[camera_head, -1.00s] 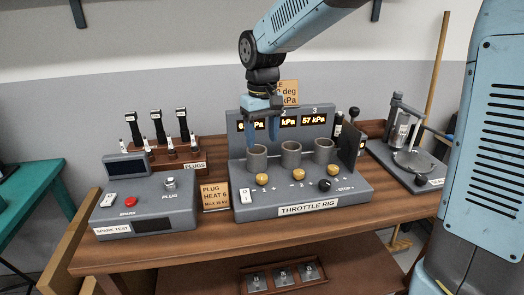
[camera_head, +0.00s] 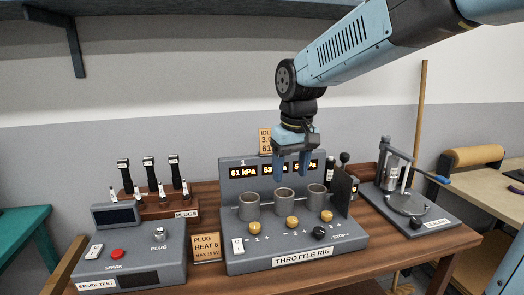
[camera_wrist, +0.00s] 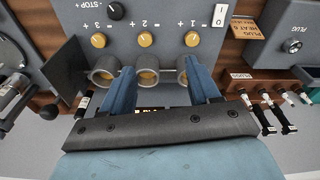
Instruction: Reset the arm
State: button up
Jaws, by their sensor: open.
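My gripper (camera_head: 292,175) is open and empty. In the head view it hangs with fingers down in front of the display panel of the grey throttle rig (camera_head: 300,262), above and behind its cylinders. Its fingers hide part of the middle and right readouts; the left one reads 61 kPa. In the wrist view the two blue fingers of my gripper (camera_wrist: 162,90) spread apart, with a cylinder (camera_wrist: 147,76) showing between them. My blue arm (camera_head: 350,45) reaches in from the upper right.
A spark test box (camera_head: 130,262) stands left of the rig, with a plug rack (camera_head: 160,208) behind it. A stand with a round plate (camera_head: 408,205) is on the right. A wall shelf (camera_head: 150,20) hangs at upper left. The space above the bench is mostly clear.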

jog(key=s+d+r+m+t, duration=0.1)
jog(key=s+d+m+t, duration=0.3)
jog(key=s+d, duration=1.1)
jog(key=shift+s+d+m+h, duration=0.2)
jog(key=shift+d+m+h, duration=0.15)
jog(key=shift+d, duration=0.65)
